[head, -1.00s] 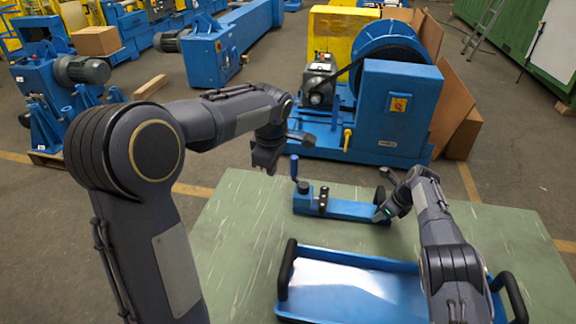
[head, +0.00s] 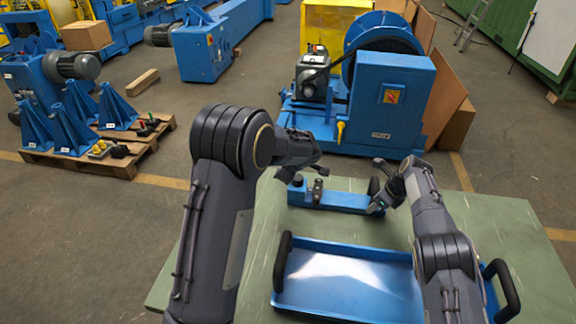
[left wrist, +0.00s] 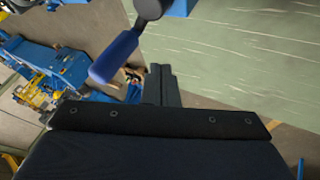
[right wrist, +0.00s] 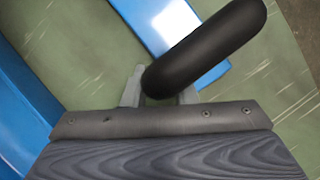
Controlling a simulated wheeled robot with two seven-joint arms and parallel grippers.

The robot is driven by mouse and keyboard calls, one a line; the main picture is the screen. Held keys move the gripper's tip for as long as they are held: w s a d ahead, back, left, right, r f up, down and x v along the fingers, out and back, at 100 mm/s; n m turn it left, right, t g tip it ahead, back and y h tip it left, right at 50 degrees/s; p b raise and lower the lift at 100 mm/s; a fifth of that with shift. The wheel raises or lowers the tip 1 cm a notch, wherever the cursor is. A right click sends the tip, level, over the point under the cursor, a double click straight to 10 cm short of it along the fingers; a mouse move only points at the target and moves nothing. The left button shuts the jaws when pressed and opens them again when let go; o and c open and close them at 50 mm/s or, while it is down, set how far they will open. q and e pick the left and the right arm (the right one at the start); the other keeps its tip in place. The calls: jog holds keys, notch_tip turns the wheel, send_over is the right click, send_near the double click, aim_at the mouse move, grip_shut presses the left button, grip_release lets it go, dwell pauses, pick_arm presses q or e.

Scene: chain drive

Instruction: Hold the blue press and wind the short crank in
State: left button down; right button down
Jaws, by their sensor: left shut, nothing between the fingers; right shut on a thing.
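The blue press (head: 345,201) lies on the green table, a long blue bar with a dark upright part near its left end. My right gripper (head: 378,207) is at its right end, shut on a black rounded handle (right wrist: 205,48), which fills the space between the fingers in the right wrist view. The short crank's blue grip (left wrist: 115,56) hangs from a dark arm in the left wrist view, just beyond and left of my left fingertips. My left gripper (left wrist: 161,84) is shut and empty. In the head view my left arm hides most of the crank.
A blue tray (head: 385,250) with black handles stands on the green table (head: 262,222) in front of the press. A large blue machine (head: 390,95) stands on the floor behind the table. A pallet (head: 85,165) with blue stands is at left.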

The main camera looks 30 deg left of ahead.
pick_arm(q)
jog(key=w, duration=0.3)
jog(key=shift+w+a+r, duration=0.2)
jog(key=shift+w+a, duration=0.05)
jog(key=shift+w+a+m+t+h, duration=0.2)
jog(key=shift+m+t+h, duration=0.3)
jog(key=shift+m, duration=0.5)
jog(key=m+h, duration=0.1)
jog(key=m, duration=0.1)
jog(key=w+m+t+h, duration=0.1)
jog(key=m, duration=0.1)
jog(key=w+m+h, duration=0.1)
jog(key=m, duration=0.1)
jog(key=shift+t+h, duration=0.3)
jog(key=shift+t, duration=0.1)
jog(key=shift+w+m+h, duration=0.2)
jog(key=shift+m+h, duration=0.3)
jog(key=shift+m, duration=0.2)
jog(key=shift+w+d+m+h, duration=0.2)
jog(key=shift+m+h, duration=0.1)
jog(key=shift+m, duration=0.3)
